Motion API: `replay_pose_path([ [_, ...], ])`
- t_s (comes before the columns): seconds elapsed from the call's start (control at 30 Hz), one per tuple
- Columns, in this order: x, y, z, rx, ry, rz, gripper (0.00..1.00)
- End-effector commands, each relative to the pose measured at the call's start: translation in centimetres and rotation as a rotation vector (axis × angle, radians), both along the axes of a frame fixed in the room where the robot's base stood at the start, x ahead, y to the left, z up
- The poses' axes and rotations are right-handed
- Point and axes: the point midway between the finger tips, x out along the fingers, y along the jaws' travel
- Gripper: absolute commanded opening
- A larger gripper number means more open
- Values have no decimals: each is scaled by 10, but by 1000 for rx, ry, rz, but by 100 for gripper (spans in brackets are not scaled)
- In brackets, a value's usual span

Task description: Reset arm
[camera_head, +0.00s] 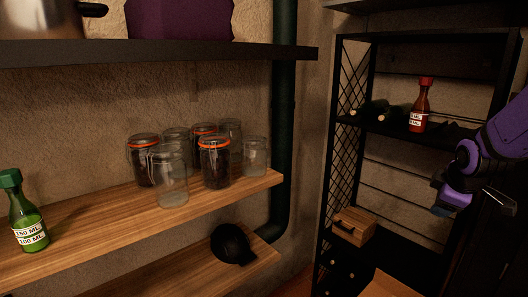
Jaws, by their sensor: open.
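My gripper (474,205) is at the right edge of the head view, at the end of my purple arm. It is open, with nothing seen between its fingers, and hangs in front of the dark rack, apart from the shelves. Preserve jars stand in a cluster on the wooden shelf (85,232). Some are dark-filled with orange seals, such as the front one (215,166) and the left one (143,160). Others look clear and empty, such as the front glass jar (170,178) and the right one (255,157). The rear jars are partly hidden.
A green bottle (27,217) stands at the shelf's left. A red bottle (420,107) stands on the black rack (385,131). A wooden box (352,227) sits lower on the rack. A black round object (232,243) lies on the lower shelf. A dark pipe (282,130) runs between shelves and rack.

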Motion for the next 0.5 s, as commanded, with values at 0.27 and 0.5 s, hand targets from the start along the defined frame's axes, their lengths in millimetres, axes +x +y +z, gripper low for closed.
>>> replay_pose_path([
  [0.27, -53, 46, 43, 343, 6, -226, 60],
  [0.5, -113, 85, 86, 528, 23, -416, 60],
])
